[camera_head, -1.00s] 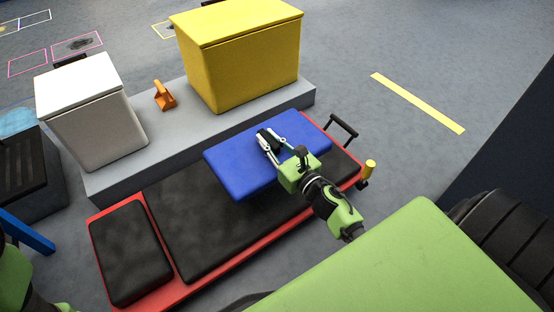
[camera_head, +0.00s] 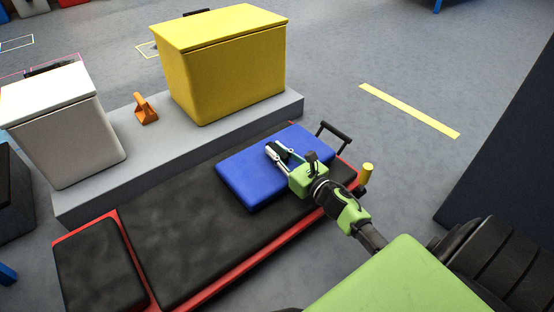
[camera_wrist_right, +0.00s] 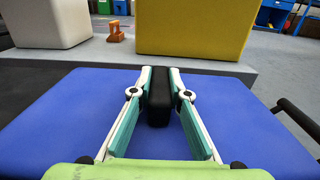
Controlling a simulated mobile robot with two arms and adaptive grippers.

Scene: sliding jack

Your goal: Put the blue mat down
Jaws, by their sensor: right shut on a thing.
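The blue mat (camera_head: 262,178) is a thick flat pad with a black handle on top. It lies level over the right part of the red-framed sliding jack (camera_head: 180,235), which has black padding. I cannot tell whether it rests on the padding or hangs just above it. My right gripper (camera_head: 278,152) is shut on the mat's black handle; in the right wrist view the fingers (camera_wrist_right: 159,88) flank the handle (camera_wrist_right: 159,105), with the blue surface (camera_wrist_right: 70,115) spread below. My left gripper is out of view.
A grey platform (camera_head: 135,165) runs behind the jack and carries a yellow box (camera_head: 225,75), a white box (camera_head: 65,130) and an orange tool (camera_head: 146,108). A black push handle (camera_head: 337,132) and a yellow post (camera_head: 366,172) stand at the jack's right end.

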